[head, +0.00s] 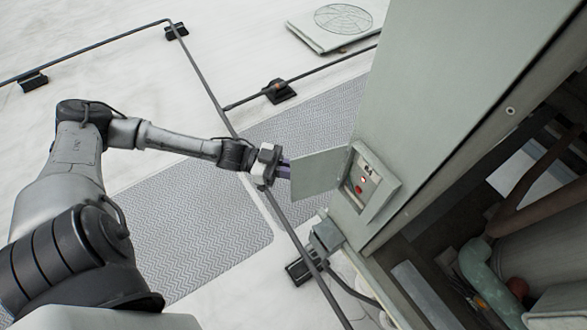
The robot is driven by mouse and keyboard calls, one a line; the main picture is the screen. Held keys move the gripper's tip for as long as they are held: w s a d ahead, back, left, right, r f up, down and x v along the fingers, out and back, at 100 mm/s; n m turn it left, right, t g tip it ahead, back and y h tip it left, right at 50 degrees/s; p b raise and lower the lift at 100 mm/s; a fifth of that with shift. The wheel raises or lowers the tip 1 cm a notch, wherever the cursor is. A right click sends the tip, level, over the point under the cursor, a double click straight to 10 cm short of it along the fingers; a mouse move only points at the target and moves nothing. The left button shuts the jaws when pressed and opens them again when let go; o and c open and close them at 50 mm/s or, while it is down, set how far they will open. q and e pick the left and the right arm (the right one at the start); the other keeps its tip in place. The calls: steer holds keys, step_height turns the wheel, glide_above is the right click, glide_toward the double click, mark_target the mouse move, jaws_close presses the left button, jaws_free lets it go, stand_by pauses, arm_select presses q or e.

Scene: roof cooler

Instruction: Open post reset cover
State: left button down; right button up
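The post reset cover (318,174) is a thin grey-green flap in the head view. It stands swung out to the left from a small box (381,207) on the cabinet's side, and the box's front is exposed. Inside the box a red button (358,189) and a small dark label show. My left gripper (284,170) is at the cover's outer left edge, with its fingertips at or very near that edge. The fingers are small and partly hidden, so I cannot tell whether they grip the cover. My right gripper is not in view.
The tall grey-green cabinet (440,80) fills the right side, with an open bay of pipes (487,275) at lower right. A grey rail (205,85) runs close below my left gripper. A grey junction box (326,236) sits below the reset box. Textured walkway mats (200,220) cover the roof.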

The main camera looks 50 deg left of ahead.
arm_select(q)
steer(key=c, duration=1.3)
jaws_free()
steer(key=v, duration=1.3)
steer(key=shift+s+a, duration=0.25)
steer(key=shift+a, duration=0.1)
